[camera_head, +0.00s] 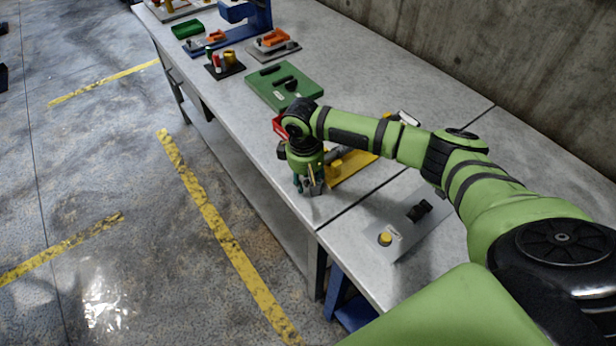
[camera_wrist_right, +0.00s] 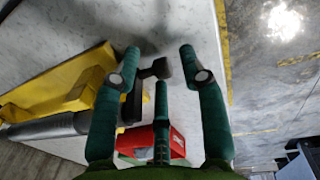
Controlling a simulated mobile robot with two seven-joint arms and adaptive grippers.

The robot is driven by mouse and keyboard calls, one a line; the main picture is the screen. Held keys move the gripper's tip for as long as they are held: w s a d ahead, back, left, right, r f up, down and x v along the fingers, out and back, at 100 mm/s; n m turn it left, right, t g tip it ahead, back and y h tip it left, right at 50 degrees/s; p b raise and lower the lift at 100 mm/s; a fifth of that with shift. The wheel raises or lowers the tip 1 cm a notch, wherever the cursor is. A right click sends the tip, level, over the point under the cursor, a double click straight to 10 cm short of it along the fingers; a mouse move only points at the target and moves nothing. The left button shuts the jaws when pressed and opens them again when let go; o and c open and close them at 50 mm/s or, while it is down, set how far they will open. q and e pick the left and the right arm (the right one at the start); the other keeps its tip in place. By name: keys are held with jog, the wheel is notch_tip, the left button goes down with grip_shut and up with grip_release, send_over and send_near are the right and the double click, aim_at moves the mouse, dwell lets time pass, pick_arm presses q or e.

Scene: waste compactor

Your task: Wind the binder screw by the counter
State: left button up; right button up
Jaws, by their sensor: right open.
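The binder has a yellow frame (camera_head: 352,172), partly hidden under my right arm. In the wrist view its yellow bracket (camera_wrist_right: 62,86) and a grey cylindrical shaft (camera_wrist_right: 42,128) lie at left. A dark crank-like piece with a blocky end (camera_wrist_right: 161,68) reaches between my fingers. A red box, perhaps the counter (camera_wrist_right: 152,141), shows behind the fingers; red also shows in the head view (camera_head: 279,126). My right gripper (camera_head: 311,187) points down near the table's front edge. Its three green fingers (camera_wrist_right: 160,58) are open around the dark end; I cannot tell whether they touch it. My left gripper is out of view.
A green panel (camera_head: 270,80) lies beyond the binder on the grey table (camera_head: 365,62). A grey plate with a yellow knob (camera_head: 385,238) lies nearer. Small parts and trays stand at the far end. A concrete wall (camera_head: 480,45) runs behind.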

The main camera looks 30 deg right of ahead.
grip_shut()
jog(key=t+p, duration=0.1)
jog(key=p, duration=0.1)
jog(key=shift+r+p, duration=0.1)
jog(key=shift+p, duration=0.25)
jog(key=shift+w+t+p, duration=0.1)
jog(key=shift+t+p, duration=0.2)
jog(key=shift+t, duration=0.1)
jog(key=shift+f, duration=0.25)
grip_release()
jog(key=shift+r, duration=0.1)
